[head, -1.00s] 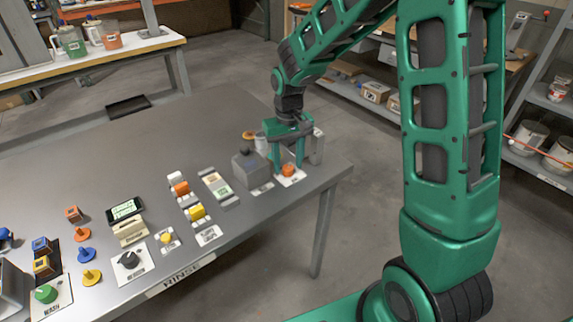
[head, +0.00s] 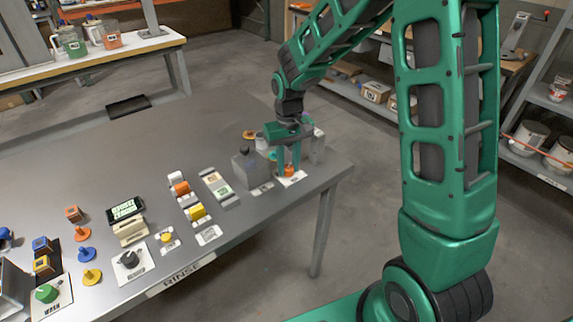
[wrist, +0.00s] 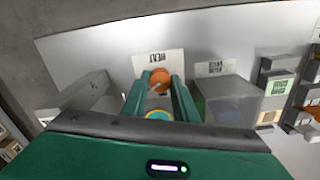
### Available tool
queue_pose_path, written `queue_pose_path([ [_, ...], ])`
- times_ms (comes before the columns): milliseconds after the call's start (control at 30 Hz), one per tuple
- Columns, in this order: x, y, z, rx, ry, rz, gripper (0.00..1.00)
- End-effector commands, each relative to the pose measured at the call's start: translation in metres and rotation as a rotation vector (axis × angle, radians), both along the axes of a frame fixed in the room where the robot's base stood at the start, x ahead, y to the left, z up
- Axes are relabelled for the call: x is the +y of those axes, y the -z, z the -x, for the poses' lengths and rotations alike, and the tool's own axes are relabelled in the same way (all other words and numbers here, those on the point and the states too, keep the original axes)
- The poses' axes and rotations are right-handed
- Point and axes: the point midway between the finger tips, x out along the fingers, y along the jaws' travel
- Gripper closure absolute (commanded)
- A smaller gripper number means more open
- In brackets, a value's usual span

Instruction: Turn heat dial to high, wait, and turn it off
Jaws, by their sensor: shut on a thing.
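The heat dial is an orange knob (head: 289,171) on a white plate near the right end of the grey table. In the wrist view the orange knob (wrist: 160,78) sits between my fingertips, beside a plate marked HEAT (wrist: 158,60). My gripper (head: 288,168) points down from above and is shut on the knob; its fingers also show in the wrist view (wrist: 159,82). The fingers partly hide the knob in the head view. I cannot read the dial's setting.
A grey block (head: 246,170) stands close left of my gripper, and another grey block (head: 317,147) stands behind it to the right. A small green-lit display (head: 125,210), a black dial (head: 130,260) and several coloured blocks and knobs lie further left.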

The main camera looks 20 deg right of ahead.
Motion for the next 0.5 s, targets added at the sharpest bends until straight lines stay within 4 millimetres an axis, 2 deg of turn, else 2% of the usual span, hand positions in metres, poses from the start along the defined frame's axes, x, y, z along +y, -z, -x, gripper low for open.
queue_pose_path([
  [267, -0.0004, -0.0005, -0.0003, -0.001, -0.172, 0.001, 0.96],
  [500, -0.0005, -0.0006, -0.0004, -0.001, -0.395, 0.0, 0.96],
])
